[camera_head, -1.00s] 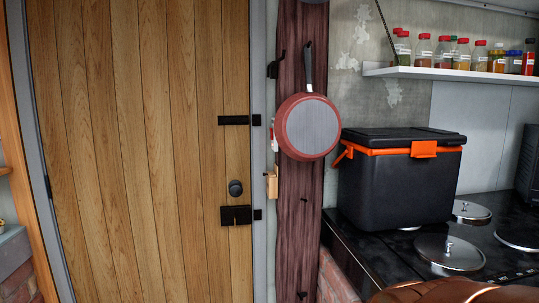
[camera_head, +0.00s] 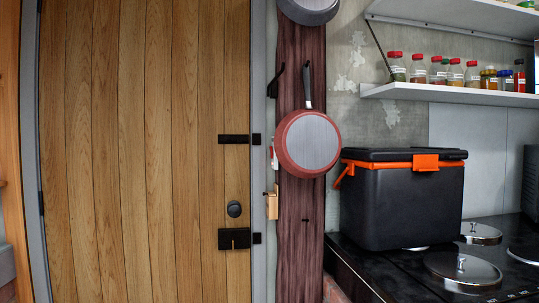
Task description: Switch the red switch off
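No clear red switch shows in the head view. A small pale and reddish fitting (camera_head: 274,156) sits on the wall strip between the door frame and the wooden post, partly behind the red pan; I cannot tell whether it is the switch. A small wooden block-like fitting (camera_head: 271,203) is just below it. The red pan (camera_head: 308,143) hangs from the post with its grey base facing me. My gripper is not in view.
A closed plank door (camera_head: 140,150) with a dark knob (camera_head: 234,209) fills the left. A black cooler box (camera_head: 403,205) with orange trim stands on the dark counter (camera_head: 400,272) at right, near round metal lids (camera_head: 462,268). A shelf (camera_head: 450,94) holds spice jars.

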